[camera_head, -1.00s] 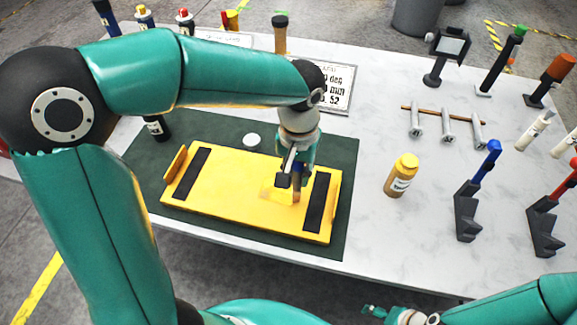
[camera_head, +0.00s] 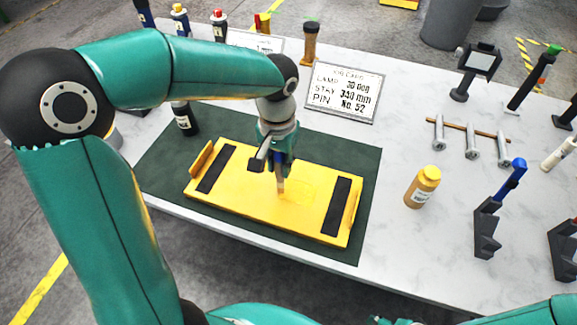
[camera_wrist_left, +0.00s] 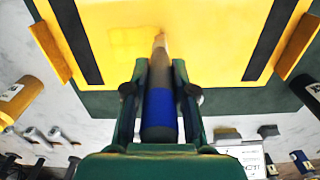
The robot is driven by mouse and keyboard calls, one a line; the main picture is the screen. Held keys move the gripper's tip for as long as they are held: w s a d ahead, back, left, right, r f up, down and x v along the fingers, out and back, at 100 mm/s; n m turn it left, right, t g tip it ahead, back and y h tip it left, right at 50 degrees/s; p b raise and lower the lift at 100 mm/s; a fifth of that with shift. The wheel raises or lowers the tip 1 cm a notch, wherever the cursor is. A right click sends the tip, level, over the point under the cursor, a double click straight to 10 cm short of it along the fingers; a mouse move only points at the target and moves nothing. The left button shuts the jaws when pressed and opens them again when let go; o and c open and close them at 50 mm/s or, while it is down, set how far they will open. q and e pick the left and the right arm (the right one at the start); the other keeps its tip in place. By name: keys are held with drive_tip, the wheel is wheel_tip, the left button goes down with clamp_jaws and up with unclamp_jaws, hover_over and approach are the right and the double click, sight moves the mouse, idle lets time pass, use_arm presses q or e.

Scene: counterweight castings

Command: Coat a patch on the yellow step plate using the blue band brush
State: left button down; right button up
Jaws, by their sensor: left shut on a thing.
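The yellow step plate (camera_head: 235,200) lies on the dark green mat, with a black strip near each end. A faintly glossier, darker patch (camera_head: 300,191) shows on its bare middle; it also shows in the left wrist view (camera_wrist_left: 128,40). My left gripper (camera_head: 278,168) is shut on the blue band brush (camera_wrist_left: 160,105), held bristles down over the plate at the patch's left edge. Its pale tip is at the plate's surface; I cannot tell whether it touches. My right gripper (camera_head: 380,321) barely shows at the bottom edge.
The green mat (camera_head: 355,245) lies on a white table. A yellow-capped bottle (camera_head: 422,187) and a stand with a blue-handled tool (camera_head: 498,210) stand to the right. A dark bottle (camera_head: 185,118) and a printed sign (camera_head: 345,92) are behind. Table right of the mat is partly clear.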

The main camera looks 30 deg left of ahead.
sight(275, 154)
use_arm(q)
drive_tip(key=shift+s+a+r, duration=0.1)
drive_tip(key=shift+a+r, duration=0.1)
drive_tip(key=shift+a, duration=0.2)
wheel_tip(275, 154, up, 2)
drive_tip(key=shift+r+p, duration=0.25)
drive_tip(key=shift+p, duration=0.7)
drive_tip(key=shift+r+p, duration=2.05)
drive_tip(key=shift+r, duration=0.6)
drive_tip(key=shift+d+f, duration=0.1)
